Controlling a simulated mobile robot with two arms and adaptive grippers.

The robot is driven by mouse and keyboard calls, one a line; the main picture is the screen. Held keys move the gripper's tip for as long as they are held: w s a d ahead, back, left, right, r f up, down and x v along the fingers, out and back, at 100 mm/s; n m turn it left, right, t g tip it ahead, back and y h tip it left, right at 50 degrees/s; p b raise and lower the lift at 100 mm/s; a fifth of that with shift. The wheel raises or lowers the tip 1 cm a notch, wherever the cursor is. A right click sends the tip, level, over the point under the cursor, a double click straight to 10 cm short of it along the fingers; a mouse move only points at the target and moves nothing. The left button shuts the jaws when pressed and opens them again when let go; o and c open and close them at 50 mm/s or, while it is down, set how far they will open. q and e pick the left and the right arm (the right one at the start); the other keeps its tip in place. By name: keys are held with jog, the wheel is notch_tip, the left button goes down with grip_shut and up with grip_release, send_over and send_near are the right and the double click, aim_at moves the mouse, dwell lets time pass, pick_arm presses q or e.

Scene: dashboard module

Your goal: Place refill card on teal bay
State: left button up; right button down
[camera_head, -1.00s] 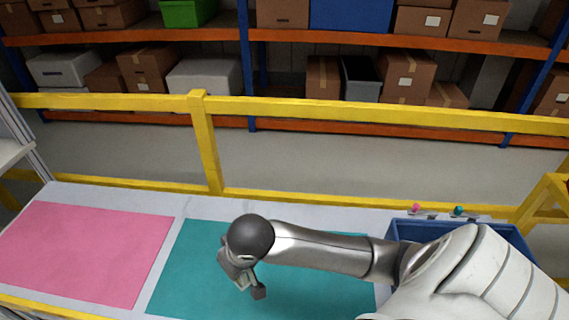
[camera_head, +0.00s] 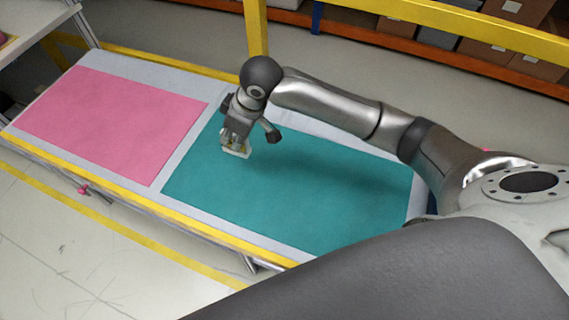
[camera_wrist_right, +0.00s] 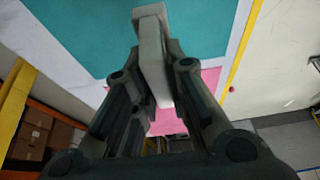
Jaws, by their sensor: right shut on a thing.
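The teal bay (camera_head: 310,195) is a flat teal area on the table, and it also shows in the right wrist view (camera_wrist_right: 95,30). My right gripper (camera_head: 240,142) is over the upper left part of the teal bay. It is shut on a small pale card (camera_head: 236,153), seen as a whitish slab (camera_wrist_right: 152,55) between the fingers in the right wrist view. The card looks held at or just above the teal surface; I cannot tell whether it touches. My left gripper is not in view.
A pink bay (camera_head: 110,120) lies left of the teal one, with a pale strip between. A yellow rail (camera_head: 257,35) runs behind the table. Most of the teal surface right of the gripper is bare. Shelves with boxes stand at the back.

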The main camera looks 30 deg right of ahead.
jog(key=s+d+f, duration=0.1)
jog(key=d+f, duration=0.1)
jog(key=d, duration=0.1)
jog(key=s+d+f, duration=0.2)
jog(key=d+f, duration=0.1)
jog(key=s+d+f, duration=0.2)
jog(key=d, duration=0.1)
jog(key=shift+s+f+p, duration=0.25)
jog(key=shift+f+p, duration=0.15)
notch_tip(320, 180, down, 3)
jog(key=shift+s+d+f, duration=0.1)
jog(key=shift+s+d, duration=0.05)
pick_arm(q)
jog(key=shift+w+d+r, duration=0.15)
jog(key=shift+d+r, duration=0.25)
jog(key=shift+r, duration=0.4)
pick_arm(e)
jog(key=shift+f, duration=0.2)
jog(key=shift+f, duration=0.15)
jog(key=c, duration=1.5)
grip_release()
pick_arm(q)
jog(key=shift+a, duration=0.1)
pick_arm(e)
jog(key=shift+o, duration=0.2)
